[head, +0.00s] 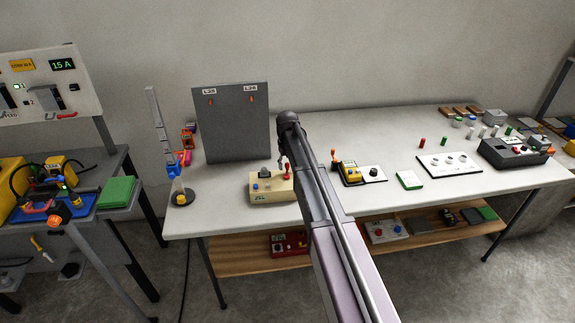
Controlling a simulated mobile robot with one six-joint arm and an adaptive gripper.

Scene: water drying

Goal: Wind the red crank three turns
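A small red part (287,172), which looks like the red crank, is at the box's right end. My arm reaches in from the bottom of the head view, and its end bends down at the wrist. My gripper (283,162) hangs at or just above the red part. It is small and dark here, so I cannot tell whether its fingers touch the crank or are closed. My arm hides the table just right of the box.
A grey upright panel (232,125) stands behind the box. A lower wooden shelf (232,258) holds more boxes.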

